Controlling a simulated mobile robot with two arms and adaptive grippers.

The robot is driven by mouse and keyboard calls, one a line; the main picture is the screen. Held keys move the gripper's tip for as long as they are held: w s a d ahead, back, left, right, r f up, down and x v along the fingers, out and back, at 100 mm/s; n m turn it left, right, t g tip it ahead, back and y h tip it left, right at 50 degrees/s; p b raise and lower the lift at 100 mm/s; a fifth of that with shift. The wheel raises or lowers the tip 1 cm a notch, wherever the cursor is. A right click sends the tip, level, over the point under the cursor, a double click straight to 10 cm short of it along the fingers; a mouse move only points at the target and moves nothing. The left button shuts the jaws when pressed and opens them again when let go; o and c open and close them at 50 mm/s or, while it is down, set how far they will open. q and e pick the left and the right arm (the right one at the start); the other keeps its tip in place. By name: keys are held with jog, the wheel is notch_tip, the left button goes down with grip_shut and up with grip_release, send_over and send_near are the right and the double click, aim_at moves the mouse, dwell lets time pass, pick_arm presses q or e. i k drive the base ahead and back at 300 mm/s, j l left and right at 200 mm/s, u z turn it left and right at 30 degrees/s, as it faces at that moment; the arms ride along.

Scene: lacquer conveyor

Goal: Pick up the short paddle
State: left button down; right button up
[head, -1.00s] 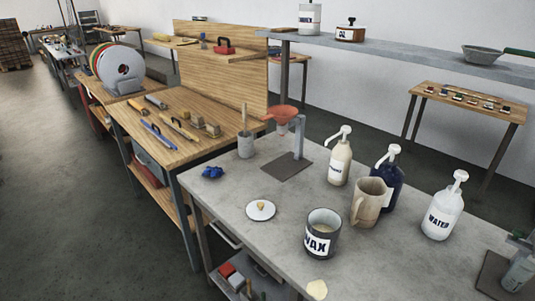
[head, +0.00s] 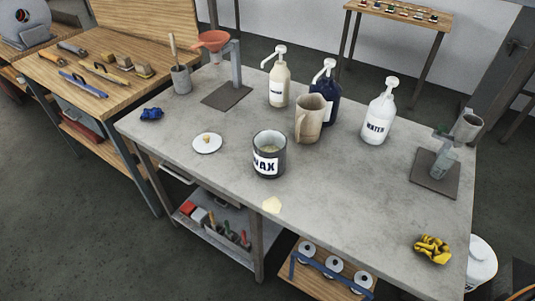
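I cannot make out for certain which thing is the short paddle. A light wooden stick (head: 173,46) stands upright in a grey cup (head: 181,81) at the back left of the grey table (head: 330,180). Its lower end is hidden inside the cup, so I cannot tell whether it is a paddle. Several long-handled tools (head: 106,72) lie on the wooden bench at the left. Neither of my grippers is in view.
A WAX pot (head: 268,155), a beige jug (head: 310,118) and pump bottles (head: 378,112) stand mid-table. A red funnel (head: 212,41) is on a stand near the cup. A yellow cloth (head: 432,249) lies front right. The table's front middle is mostly clear.

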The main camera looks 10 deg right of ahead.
aim_at(172, 38)
jog(key=i+j+z, duration=0.1)
jog(key=z, duration=0.75)
jog(key=i+j+z, duration=0.1)
jog(key=j+z, duration=0.25)
jog(key=j, duration=0.3)
jog(key=j+z, duration=0.35)
jog(key=j, duration=0.35)
jog(key=j+z, duration=0.35)
jog(key=j, duration=0.35)
